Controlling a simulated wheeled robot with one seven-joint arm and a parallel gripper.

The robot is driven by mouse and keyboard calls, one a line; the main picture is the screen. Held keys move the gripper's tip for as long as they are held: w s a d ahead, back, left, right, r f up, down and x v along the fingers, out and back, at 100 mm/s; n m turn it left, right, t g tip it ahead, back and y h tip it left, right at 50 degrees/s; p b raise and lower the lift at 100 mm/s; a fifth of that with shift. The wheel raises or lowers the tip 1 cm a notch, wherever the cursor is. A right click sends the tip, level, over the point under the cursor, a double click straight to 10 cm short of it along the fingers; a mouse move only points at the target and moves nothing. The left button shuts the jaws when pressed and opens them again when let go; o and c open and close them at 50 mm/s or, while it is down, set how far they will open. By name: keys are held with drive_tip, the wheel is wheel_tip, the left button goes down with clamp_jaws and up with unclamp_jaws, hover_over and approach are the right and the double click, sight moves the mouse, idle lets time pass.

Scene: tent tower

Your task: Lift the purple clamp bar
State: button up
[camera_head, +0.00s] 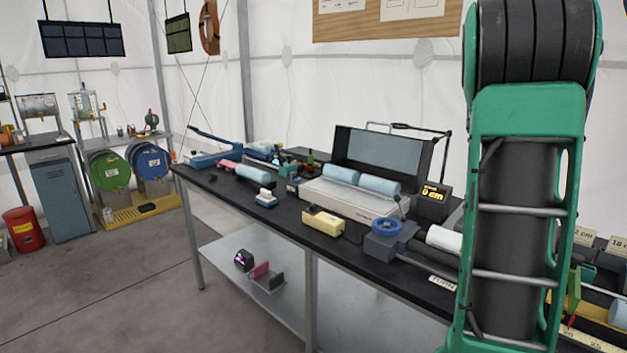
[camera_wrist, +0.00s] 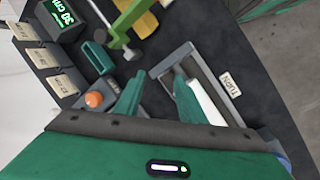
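I see no clearly purple clamp bar in either view. In the wrist view my gripper (camera_wrist: 158,76) is open, its two green fingers apart with only dark bench top between the tips. A grey bracket-like frame (camera_wrist: 166,66) lies just beyond the right finger. A white cylinder (camera_wrist: 206,102) lies beside that finger; I cannot tell whether they touch. In the head view my green arm covers the right part of the bench, and my gripper cannot be made out there. A small dark item with a purple patch (camera_head: 243,260) sits on the lower shelf.
The long black bench (camera_head: 285,229) carries blue rolls (camera_head: 380,184), a cream box (camera_head: 322,222) and a blue-ringed grey fixture (camera_head: 387,231). In the wrist view an orange knob (camera_wrist: 94,100), a green loop (camera_wrist: 98,58) and a green lever tool (camera_wrist: 124,24) stand near the fingers.

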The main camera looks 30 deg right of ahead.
drive_tip(key=s+a+f+t+y, duration=0.1)
drive_tip(key=a+f, duration=0.1)
drive_tip(key=a, duration=0.7)
drive_tip(key=a+f+t+y, duration=0.1)
drive_tip(key=a+f, duration=0.1)
drive_tip(key=a, duration=0.7)
drive_tip(key=shift+s+a+f+m, duration=0.2)
drive_tip(key=shift+s+a+m, duration=0.1)
drive_tip(key=shift+s+a, duration=0.1)
drive_tip(key=shift+m+t+y, duration=0.3)
drive_tip(key=shift+t, duration=0.1)
drive_tip(key=s+a+f, duration=0.1)
drive_tip(key=a, duration=0.3)
drive_tip(key=s+a+f, duration=0.1)
drive_tip(key=s+a, duration=0.1)
drive_tip(key=a, duration=0.2)
drive_tip(key=s+a+f, duration=0.1)
drive_tip(key=s+a, duration=0.1)
drive_tip(key=a, duration=0.1)
drive_tip(key=shift+a+f, duration=0.15)
drive_tip(key=shift+a, duration=0.25)
drive_tip(key=shift+c, duration=0.2)
drive_tip(key=shift+s+a+f, duration=0.1)
drive_tip(key=shift+s+a, duration=0.05)
drive_tip(key=shift+a, duration=0.15)
clamp_jaws()
